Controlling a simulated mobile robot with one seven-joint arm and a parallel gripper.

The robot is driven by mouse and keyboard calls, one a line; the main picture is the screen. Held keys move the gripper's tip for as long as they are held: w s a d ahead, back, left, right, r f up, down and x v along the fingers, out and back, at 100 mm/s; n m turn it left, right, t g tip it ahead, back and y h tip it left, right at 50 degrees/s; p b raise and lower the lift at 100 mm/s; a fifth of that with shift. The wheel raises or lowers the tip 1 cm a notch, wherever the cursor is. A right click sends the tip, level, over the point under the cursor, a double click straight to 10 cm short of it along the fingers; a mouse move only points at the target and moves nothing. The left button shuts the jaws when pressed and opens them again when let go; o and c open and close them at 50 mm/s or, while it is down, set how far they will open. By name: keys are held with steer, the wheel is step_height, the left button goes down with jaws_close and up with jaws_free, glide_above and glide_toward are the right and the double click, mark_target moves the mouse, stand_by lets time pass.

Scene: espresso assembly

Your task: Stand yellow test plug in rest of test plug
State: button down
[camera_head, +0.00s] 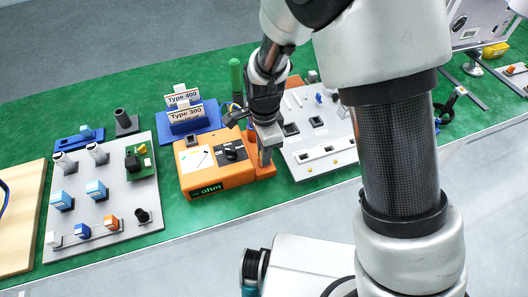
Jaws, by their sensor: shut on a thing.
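My gripper (266,146) points down over the right end of the orange ohm tester (215,178). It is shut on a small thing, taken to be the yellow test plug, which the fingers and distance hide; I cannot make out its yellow. The rest of the test plug seems to be at the tester's right end, mostly hidden behind the gripper. I cannot tell whether the held thing touches it. The tester's top has a white label, a dark dial and a socket.
A grey board (118,217) with blue, white and orange parts lies left. A blue stand (193,124) with "Type 400" and "Type 300" signs and a green cylinder (236,77) stand behind the tester. A white panel (315,160) lies close right. My arm hides much of the right side.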

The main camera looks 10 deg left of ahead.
steer(key=c, duration=1.6)
jaws_free()
steer(key=shift+r, duration=0.15)
steer(key=shift+r+p, duration=2.5)
steer(key=shift+r, duration=0.4)
